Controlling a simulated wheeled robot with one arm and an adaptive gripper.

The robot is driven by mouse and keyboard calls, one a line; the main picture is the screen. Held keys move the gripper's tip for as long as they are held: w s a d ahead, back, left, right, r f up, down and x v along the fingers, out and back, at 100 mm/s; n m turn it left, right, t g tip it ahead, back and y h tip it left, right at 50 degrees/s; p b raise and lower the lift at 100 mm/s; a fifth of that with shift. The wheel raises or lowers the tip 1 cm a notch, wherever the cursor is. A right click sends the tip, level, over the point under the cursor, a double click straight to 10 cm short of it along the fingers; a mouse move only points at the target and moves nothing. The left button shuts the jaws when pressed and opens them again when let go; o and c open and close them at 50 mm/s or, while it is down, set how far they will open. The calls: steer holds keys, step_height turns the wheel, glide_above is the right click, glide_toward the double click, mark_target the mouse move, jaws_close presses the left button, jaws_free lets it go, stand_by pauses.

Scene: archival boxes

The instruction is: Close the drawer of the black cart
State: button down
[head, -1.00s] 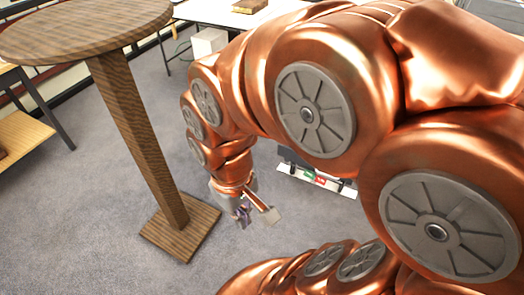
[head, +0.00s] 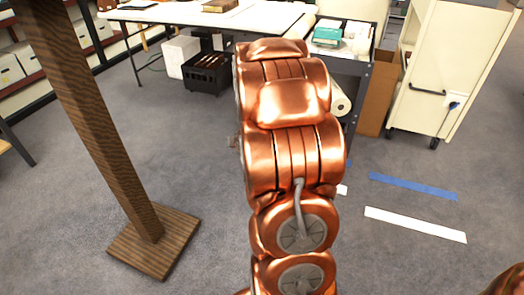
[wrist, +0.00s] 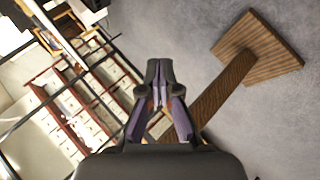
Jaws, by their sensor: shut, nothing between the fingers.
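A dark-framed cart (head: 359,78) stands behind my arm in the head view, right of centre, with teal and white items on its top. My arm covers much of its front, so I cannot see its drawer or tell how far it is open. My gripper (wrist: 159,66) is shut and empty in the wrist view, and floor and a wooden post show beyond it. The gripper is hidden in the head view, and the cart cannot be made out in the wrist view.
A wooden post on a square base (head: 154,243) stands at left. A white table (head: 170,14) with a black crate (head: 219,76) below is at the back. A cardboard box (head: 378,95) and cream cabinet (head: 443,70) stand at right. Blue and white strips mark open floor.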

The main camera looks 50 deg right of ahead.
steer(key=s+d+f+n+t+h+b, duration=0.35)
steer(key=d+f+t+b, duration=0.35)
steer(key=d+f+b, duration=0.7)
steer(key=d+b+x, duration=0.1)
steer(key=x, duration=1.1)
steer(key=shift+s+f, duration=0.3)
steer(key=shift+w+d+n, duration=0.15)
steer(key=shift+d+n, duration=0.05)
steer(key=shift+n, duration=0.05)
